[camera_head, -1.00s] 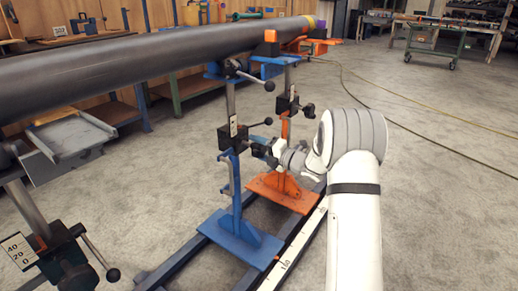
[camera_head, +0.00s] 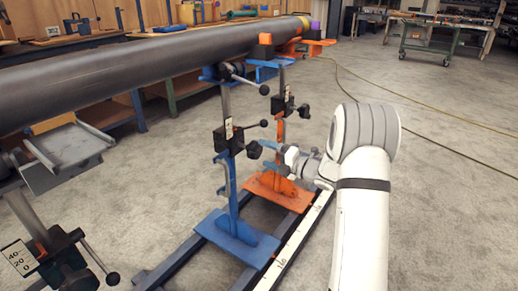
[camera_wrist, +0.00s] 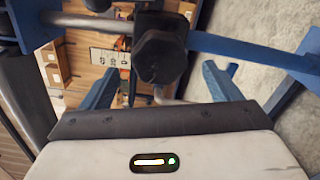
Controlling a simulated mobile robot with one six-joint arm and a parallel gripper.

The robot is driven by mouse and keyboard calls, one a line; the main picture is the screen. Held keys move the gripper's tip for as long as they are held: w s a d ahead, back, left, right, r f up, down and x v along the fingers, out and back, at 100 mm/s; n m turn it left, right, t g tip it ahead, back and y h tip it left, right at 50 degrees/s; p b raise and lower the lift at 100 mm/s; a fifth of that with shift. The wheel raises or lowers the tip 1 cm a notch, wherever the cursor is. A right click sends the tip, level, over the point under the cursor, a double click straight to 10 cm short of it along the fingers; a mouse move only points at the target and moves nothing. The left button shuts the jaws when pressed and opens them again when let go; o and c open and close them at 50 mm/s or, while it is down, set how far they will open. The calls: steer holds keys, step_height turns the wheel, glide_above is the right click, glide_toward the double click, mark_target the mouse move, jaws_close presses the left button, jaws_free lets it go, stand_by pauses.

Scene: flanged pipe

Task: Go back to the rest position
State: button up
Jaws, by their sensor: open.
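My gripper (camera_head: 268,158) is open and empty, beside the blue pipe stand (camera_head: 232,185) in the head view. In the wrist view its two blue fingers (camera_wrist: 160,85) stand wide apart. A black knob (camera_wrist: 160,55) shows between and beyond them; the same stand's knob (camera_head: 254,149) is just left of the fingers in the head view. I cannot tell the exact gap between knob and fingers. My white arm comes in from the lower right.
A long dark pipe (camera_head: 130,75) rests across the stands above. An orange stand (camera_head: 280,187) is close behind my gripper. Rails (camera_head: 290,250) run along the floor below. Open floor (camera_head: 450,200) lies right of my arm. A green cart (camera_head: 425,45) is farther back.

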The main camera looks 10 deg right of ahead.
steer(key=shift+v, duration=0.9)
steer(key=s+d+r+m+h+p, duration=0.1)
steer(key=s+r+m+h+p, duration=0.2)
steer(key=r+m+h+p, duration=0.55)
steer(key=s+d+r+m+h+p, duration=0.3)
steer(key=r+m+p, duration=0.6)
steer(key=r, duration=0.9)
steer(key=s+a+r+m+g+p, duration=0.3)
steer(key=s+p, duration=0.4)
steer(key=s, duration=0.3)
steer(key=s+a+r+m+g+h+p, duration=0.1)
steer(key=s+a+r+m+g+p, duration=0.2)
steer(key=s, duration=0.8)
steer(key=s+a+r+m+g+p, duration=0.3)
steer(key=s+r+m+p, duration=0.3)
steer(key=s+r+p, duration=0.2)
steer(key=s+g+p, duration=0.1)
steer(key=s+p, duration=0.1)
steer(key=s, duration=0.1)
steer(key=shift+r+p, duration=0.3)
steer(key=shift+r, duration=0.1)
steer(key=shift+m, duration=0.25)
steer(key=shift+c, duration=0.3)
